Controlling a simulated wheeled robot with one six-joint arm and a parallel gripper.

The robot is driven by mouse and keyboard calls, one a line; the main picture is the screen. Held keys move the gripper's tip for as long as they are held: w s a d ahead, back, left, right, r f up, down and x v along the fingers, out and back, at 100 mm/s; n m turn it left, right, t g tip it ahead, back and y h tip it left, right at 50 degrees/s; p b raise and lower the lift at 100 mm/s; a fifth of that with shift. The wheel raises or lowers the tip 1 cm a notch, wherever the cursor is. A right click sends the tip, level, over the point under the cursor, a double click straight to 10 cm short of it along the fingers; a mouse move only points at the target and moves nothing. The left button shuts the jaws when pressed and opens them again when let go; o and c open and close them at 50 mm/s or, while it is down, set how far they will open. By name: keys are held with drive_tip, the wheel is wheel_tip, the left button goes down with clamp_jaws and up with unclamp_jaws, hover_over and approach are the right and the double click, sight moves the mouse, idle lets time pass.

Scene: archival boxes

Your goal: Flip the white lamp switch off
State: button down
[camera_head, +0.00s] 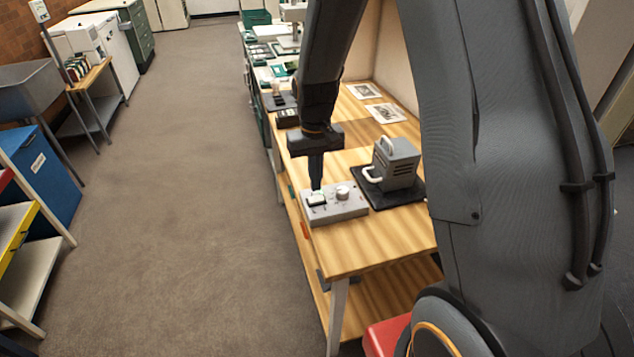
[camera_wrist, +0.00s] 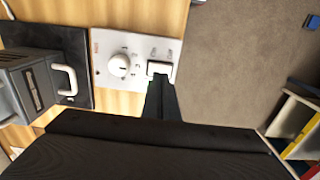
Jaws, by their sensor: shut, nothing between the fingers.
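The white lamp switch (camera_head: 316,200) is a small rocker on a grey control box (camera_head: 345,208) near the front edge of the wooden table. In the wrist view the white switch (camera_wrist: 158,68) sits beside a round white knob (camera_wrist: 120,66). My gripper (camera_head: 316,186) is shut and empty, pointing down, with its tips at the switch. In the wrist view my gripper (camera_wrist: 158,88) covers the near part of the switch, with a green glow beside the tips. I cannot tell whether the tips touch it or which way the rocker is tilted.
A grey device with a white handle (camera_head: 398,160) stands on a black mat (camera_head: 412,196) right of the control box. Printed sheets (camera_head: 386,113) lie farther back on the table (camera_head: 375,245). Open carpet (camera_head: 180,200) lies to the left.

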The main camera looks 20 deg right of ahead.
sight(316, 198)
wheel_tip(316, 198, up, 11)
drive_tip(key=b, duration=0.2)
idle(0.4)
